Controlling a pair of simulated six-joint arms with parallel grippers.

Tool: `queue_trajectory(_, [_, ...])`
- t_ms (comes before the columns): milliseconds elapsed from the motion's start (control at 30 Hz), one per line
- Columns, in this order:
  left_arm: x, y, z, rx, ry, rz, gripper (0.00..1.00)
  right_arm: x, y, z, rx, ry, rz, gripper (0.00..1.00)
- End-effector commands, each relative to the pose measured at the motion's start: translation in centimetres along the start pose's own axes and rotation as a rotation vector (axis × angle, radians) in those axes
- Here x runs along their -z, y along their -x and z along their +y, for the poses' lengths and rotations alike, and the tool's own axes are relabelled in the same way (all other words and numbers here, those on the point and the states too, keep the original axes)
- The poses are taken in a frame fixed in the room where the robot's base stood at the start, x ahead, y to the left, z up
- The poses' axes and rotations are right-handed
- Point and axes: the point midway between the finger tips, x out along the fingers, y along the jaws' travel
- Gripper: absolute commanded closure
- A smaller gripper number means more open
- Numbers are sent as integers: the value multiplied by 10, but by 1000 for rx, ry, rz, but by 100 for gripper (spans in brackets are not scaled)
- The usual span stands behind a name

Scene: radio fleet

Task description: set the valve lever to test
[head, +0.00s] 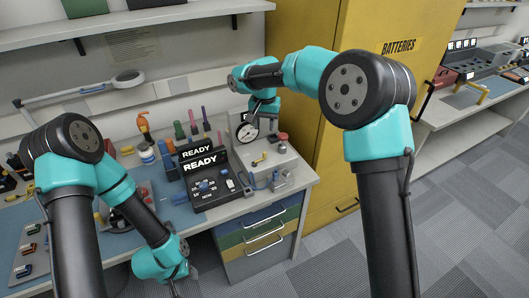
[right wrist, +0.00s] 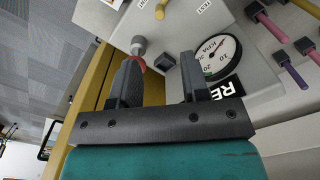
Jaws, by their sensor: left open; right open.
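The yellow valve lever (head: 260,158) sits on the front of the pale test box (head: 278,160) in the head view, and its end shows at the top edge of the right wrist view (right wrist: 160,11). A TEST label (right wrist: 203,6) is beside it there; which mark the lever points at cannot be told. My right gripper (right wrist: 160,62) is open and empty, close to the box by the gauge, apart from the lever. My left gripper (head: 174,287) is low at the front of the bench, away from the box, its fingers barely visible.
A round pressure gauge (right wrist: 217,55) and a red-collared knob (right wrist: 138,50) are near my right fingers. A black READY unit (head: 212,180) stands left of the box. Colored-handled tools (head: 192,125) stand behind. The yellow batteries cabinet (head: 335,110) is close on the right.

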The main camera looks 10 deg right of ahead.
Motion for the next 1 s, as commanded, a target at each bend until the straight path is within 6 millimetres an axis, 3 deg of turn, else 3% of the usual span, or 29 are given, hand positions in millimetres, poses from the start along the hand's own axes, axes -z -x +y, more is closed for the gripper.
queue_trajectory(600, [0, 0, 0, 0, 0, 0, 57, 0, -105, 1, -2, 0, -2, 58])
queue_trajectory(800, [0, 0, 0, 0, 0, 0, 57, 0, -125, 0, 0, 0, -1, 58])
queue_trajectory(1000, [0, 0, 0, 0, 0, 0, 57, 0, -128, 0, 0, 0, 0, 58])
